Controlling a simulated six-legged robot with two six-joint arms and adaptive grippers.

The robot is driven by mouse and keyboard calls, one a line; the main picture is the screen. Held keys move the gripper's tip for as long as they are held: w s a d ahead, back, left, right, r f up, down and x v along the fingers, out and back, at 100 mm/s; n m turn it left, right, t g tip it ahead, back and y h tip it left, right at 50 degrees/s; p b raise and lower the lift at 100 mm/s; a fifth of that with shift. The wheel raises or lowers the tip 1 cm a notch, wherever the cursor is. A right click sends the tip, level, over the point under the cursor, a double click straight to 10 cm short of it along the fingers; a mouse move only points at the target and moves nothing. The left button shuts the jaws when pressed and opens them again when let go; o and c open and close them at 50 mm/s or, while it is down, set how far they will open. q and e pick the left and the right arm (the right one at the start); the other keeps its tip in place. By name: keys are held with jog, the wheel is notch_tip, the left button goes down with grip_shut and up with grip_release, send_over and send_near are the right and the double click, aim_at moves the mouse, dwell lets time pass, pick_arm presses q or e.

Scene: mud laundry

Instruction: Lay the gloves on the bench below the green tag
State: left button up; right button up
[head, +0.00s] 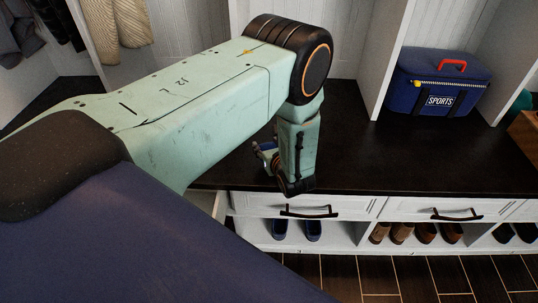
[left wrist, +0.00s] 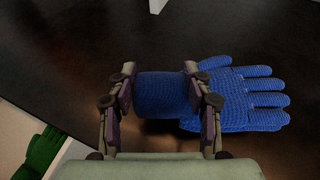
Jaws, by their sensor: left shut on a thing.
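My left gripper (head: 266,156) is low over the dark bench top (head: 420,150) in the head view, mostly hidden behind my forearm. In the left wrist view its fingers (left wrist: 160,88) are shut on the cuff of a blue knitted glove (left wrist: 245,98). The glove's fingers point right, over the dark surface. I cannot tell whether the glove touches the bench or whether a second glove lies under it. No green tag is clearly visible. My right gripper is not in view.
A blue sports bag (head: 437,82) stands on the bench at the right, past a white divider (head: 383,55). A wooden box (head: 527,128) is at the right edge. Drawers (head: 340,205) and shoes (head: 401,232) are below. The bench middle is clear.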

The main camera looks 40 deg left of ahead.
pick_arm(q)
notch_tip(320, 180, down, 3)
jog(key=shift+r+b, duration=0.1)
jog(key=shift+b, duration=0.4)
jog(key=shift+f, duration=0.2)
jog(key=shift+f, duration=0.1)
jog(key=o, duration=1.2)
jog(key=shift+c, duration=0.2)
